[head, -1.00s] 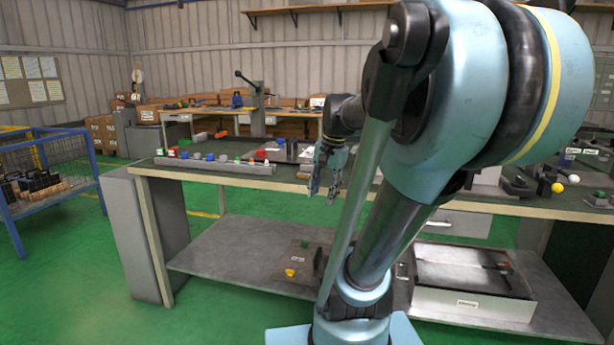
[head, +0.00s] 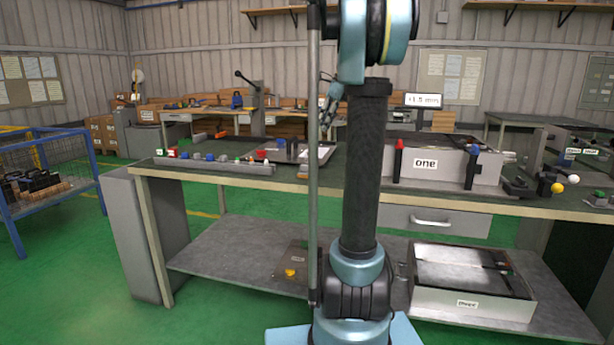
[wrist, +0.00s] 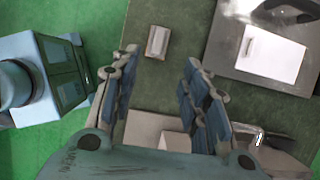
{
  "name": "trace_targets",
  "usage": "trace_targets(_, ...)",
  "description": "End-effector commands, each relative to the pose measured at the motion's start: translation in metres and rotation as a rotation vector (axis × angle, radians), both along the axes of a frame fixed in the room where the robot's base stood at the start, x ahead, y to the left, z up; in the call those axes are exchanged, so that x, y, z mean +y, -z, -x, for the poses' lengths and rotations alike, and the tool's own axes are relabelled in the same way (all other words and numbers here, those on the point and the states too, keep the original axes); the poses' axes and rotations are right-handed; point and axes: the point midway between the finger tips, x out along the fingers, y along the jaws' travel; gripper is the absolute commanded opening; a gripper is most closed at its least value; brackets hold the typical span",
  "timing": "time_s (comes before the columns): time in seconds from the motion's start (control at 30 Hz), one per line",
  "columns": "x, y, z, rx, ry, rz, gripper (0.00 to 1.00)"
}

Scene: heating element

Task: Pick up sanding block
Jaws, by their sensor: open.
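The sanding block appears to be the small grey-beige block (wrist: 157,42) on the green bench top in the wrist view. It also seems to show as a small brownish block (head: 303,172) at the bench's front edge in the head view, partly beside my arm. My gripper (wrist: 160,62) is open and empty in the wrist view, its blue-grey fingers on either side of the line to the block. In the head view my gripper (head: 328,112) is raised above the bench, clear of the block, partly hidden by my arm.
A metal tray (wrist: 228,62) with a white sheet (wrist: 269,52) lies right of the block. A rack (head: 215,168) of small coloured items runs along the bench's front left. A grey box marked "one" (head: 450,168) stands to the right. Bare bench surrounds the block.

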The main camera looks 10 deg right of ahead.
Motion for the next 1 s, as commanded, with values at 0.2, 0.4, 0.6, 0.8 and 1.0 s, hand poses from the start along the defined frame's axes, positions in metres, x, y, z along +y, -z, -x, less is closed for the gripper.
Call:
trace_targets(0.2, 0.007, 0.019, -0.006, 0.005, 0.009, -0.004, 0.42)
trace_targets(0.4, 0.019, 0.052, -0.011, 0.004, 0.008, -0.004, 0.42)
trace_targets(0.6, 0.031, 0.085, -0.016, 0.004, 0.008, -0.003, 0.42)
trace_targets(0.8, 0.04, 0.107, -0.02, 0.004, 0.008, -0.003, 0.42)
trace_targets(1.0, 0.042, 0.117, -0.02, 0.004, 0.009, -0.003, 0.42)
